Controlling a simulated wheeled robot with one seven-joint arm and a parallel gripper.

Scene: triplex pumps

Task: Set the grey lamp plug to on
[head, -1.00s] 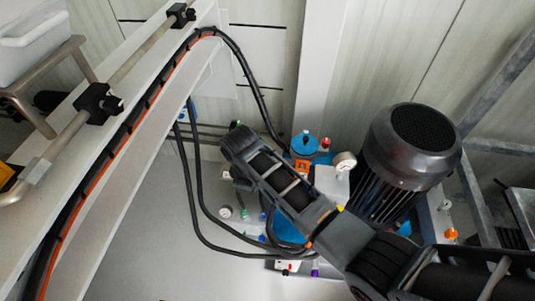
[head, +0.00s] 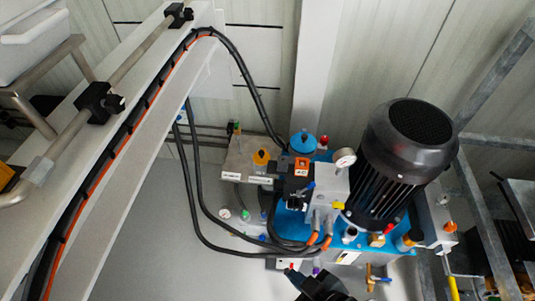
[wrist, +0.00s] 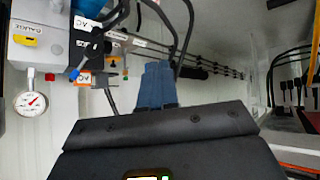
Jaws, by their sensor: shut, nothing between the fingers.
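In the wrist view my gripper (wrist: 157,82) shows as two blue-grey fingers pressed together beyond the dark gripper body. It is shut with nothing between the fingers. It points toward the pale wall and thin pipes, right of the pump's valve block (wrist: 88,38). In the head view only a dark part of my arm shows at the bottom edge. I cannot single out the grey lamp plug. Small coloured plugs and knobs sit around the pump unit (head: 300,190), including a white one with a red centre (head: 225,213), but their settings are too small to read.
A large dark motor (head: 408,140) stands right of the valve block. A pressure gauge (head: 345,158) sticks up beside it, also seen in the wrist view (wrist: 31,102). Black hoses (head: 200,190) loop left of the pump. A white beam (head: 125,160) crosses the left side. Grey floor lies below.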

